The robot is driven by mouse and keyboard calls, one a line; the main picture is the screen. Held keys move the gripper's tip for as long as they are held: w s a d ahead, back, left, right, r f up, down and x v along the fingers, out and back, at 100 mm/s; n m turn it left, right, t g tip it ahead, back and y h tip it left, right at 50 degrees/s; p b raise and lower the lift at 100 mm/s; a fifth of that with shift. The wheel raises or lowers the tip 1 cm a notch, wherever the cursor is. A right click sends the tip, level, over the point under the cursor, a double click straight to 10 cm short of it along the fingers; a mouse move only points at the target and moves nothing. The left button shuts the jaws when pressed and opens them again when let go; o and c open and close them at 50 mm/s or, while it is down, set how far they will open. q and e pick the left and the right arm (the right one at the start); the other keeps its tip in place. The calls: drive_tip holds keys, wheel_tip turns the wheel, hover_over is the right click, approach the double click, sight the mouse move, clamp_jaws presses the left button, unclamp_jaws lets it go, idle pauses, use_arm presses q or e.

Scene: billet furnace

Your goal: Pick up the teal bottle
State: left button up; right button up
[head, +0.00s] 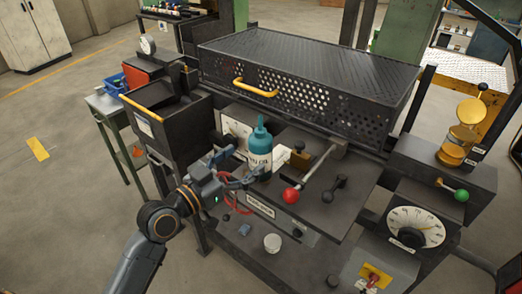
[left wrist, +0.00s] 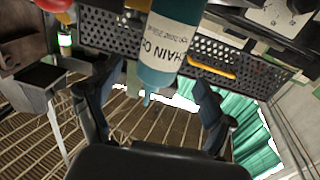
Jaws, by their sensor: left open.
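In the left wrist view the bottle (left wrist: 168,45) appears upside down, label facing the camera, in the gap between the two open fingers (left wrist: 152,112). I cannot tell whether a finger touches it. The right gripper is in neither view.
A red-knobbed lever (head: 291,195) and a dark handle (head: 335,188) stand right of the bottle. A perforated guard (head: 310,75) with a yellow handle (head: 255,87) rises behind. A dark box (head: 160,112) is at left. A white round object (head: 272,243) sits in front.

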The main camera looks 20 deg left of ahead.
sight(252, 153)
use_arm(q)
drive_tip(key=shift+w+d, duration=0.25)
drive_tip(key=shift+w, duration=0.35)
drive_tip(key=p+x, duration=0.2)
drive_tip(key=x, duration=0.2)
drive_tip(key=shift+w+d+r, duration=0.1)
drive_tip(key=shift+w+r, duration=0.05)
drive_tip(key=shift+w, duration=0.05)
drive_tip(key=shift+w+d, duration=0.15)
drive_tip(key=shift+w, duration=0.2)
drive_tip(key=shift+s, duration=0.1)
drive_tip(key=shift+c, duration=0.4)
drive_tip(key=c, duration=1.4)
